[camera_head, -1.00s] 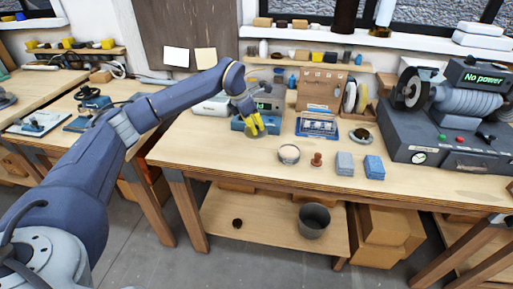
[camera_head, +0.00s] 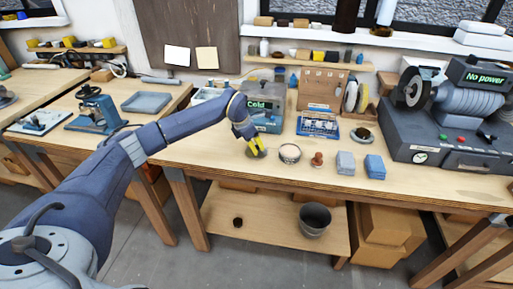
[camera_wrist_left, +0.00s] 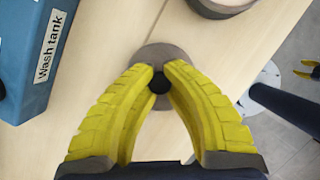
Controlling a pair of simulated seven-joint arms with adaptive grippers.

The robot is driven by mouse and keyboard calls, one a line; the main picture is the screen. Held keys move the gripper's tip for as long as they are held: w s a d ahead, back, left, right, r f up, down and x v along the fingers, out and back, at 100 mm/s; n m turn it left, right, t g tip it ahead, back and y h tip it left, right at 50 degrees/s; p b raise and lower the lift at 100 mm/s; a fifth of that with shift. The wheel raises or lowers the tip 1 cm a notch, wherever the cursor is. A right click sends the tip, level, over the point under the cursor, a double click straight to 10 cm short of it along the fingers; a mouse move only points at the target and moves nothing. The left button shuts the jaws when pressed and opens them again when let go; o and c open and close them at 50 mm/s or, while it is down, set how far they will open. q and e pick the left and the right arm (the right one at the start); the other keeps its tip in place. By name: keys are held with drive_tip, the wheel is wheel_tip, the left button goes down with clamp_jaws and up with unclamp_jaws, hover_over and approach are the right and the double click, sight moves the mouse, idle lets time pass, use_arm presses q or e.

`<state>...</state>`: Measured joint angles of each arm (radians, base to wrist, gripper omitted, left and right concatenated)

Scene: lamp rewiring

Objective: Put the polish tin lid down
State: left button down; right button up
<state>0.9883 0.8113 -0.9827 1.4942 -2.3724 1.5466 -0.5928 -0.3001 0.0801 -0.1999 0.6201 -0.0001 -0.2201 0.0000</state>
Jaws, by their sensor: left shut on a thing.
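The polish tin lid is a round grey-brown disc with a dark knob, seen in the left wrist view (camera_wrist_left: 158,52). My left gripper (camera_wrist_left: 159,80) has its yellow fingers shut on the knob. In the head view the left gripper (camera_head: 256,148) holds the lid at the workbench, just left of a round open tin (camera_head: 289,153). The tin's side also shows at the top of the wrist view (camera_wrist_left: 222,6). I cannot tell whether the lid touches the bench. My right gripper (camera_wrist_left: 306,69) shows small at the wrist view's right edge, its yellow fingers apart.
The blue wash tank (camera_wrist_left: 35,50) stands behind and left of the lid. A brown stamp-like piece (camera_head: 317,159) and blue-grey blocks (camera_head: 374,166) lie right of the tin. The bench's front edge (camera_head: 260,178) is close. Bare wood (camera_head: 205,148) lies to the left.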

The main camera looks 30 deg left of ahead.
idle(0.3)
use_arm(q)
drive_tip(key=c, duration=1.5)
unclamp_jaws()
drive_tip(key=shift+f, duration=0.15)
drive_tip(key=v, duration=1.2)
drive_tip(key=shift+d+r, duration=0.1)
drive_tip(key=shift+r, duration=0.15)
